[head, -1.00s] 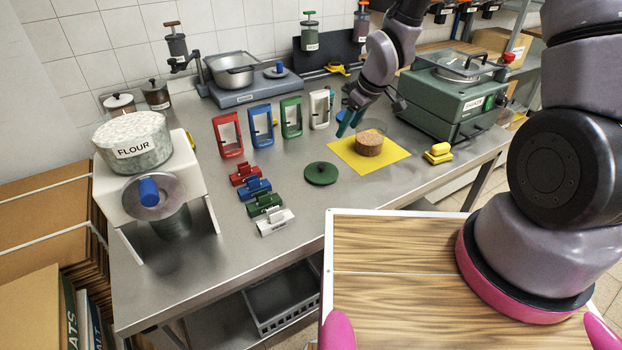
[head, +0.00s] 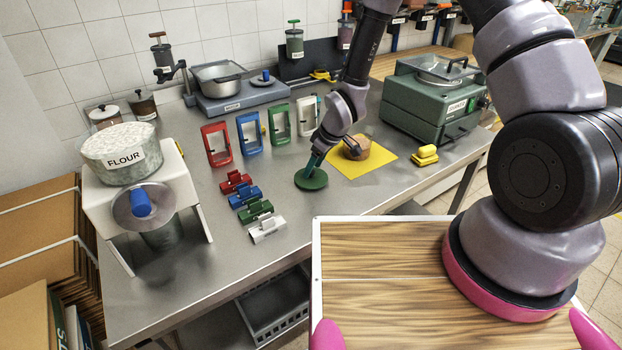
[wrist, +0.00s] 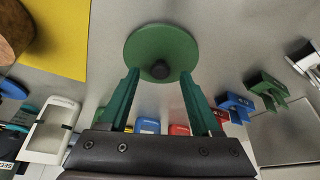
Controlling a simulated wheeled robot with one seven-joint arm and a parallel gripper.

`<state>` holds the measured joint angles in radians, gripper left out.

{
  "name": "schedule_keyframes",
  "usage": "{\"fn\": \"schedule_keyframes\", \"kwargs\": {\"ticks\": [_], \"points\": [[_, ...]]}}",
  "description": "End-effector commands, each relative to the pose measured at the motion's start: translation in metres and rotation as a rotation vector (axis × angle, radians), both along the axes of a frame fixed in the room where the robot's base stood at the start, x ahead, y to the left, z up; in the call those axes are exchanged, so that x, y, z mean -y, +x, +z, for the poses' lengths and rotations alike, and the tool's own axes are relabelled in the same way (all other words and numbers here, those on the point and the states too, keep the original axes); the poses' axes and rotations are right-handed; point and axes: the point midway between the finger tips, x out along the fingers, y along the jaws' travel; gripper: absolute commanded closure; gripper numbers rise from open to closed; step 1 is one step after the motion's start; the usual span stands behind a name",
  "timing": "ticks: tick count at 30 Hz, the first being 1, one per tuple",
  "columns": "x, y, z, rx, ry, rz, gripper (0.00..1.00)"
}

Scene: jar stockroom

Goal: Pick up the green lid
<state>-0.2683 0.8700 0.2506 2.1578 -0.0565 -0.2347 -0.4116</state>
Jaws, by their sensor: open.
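The green lid (head: 312,184) is a flat round disc with a dark knob, lying on the steel bench left of the yellow mat (head: 378,168). In the wrist view the lid (wrist: 160,40) lies just ahead of my fingers with its knob towards me. My gripper (head: 313,166) is over the lid, pointing down. In the wrist view my gripper (wrist: 159,75) is open and empty, with one teal finger on each side of the knob. I cannot tell how far the fingertips are above the lid.
Several small coloured clips, such as the green one (head: 256,211), lie left of the lid. Upright coloured frames stand behind. A green machine (head: 418,112) and a yellow block (head: 424,158) are at right.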

Motion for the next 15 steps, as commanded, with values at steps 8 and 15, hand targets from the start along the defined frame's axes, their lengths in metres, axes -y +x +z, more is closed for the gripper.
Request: {"fn": "schedule_keyframes", "kwargs": {"ticks": [8, 15], "points": [[-0.0041, 0.0027, -0.0117, 0.001, -0.001, 0.000, 0.35], [-0.0039, 0.0025, -0.0115, 0.000, 0.000, 0.000, 0.93]]}}
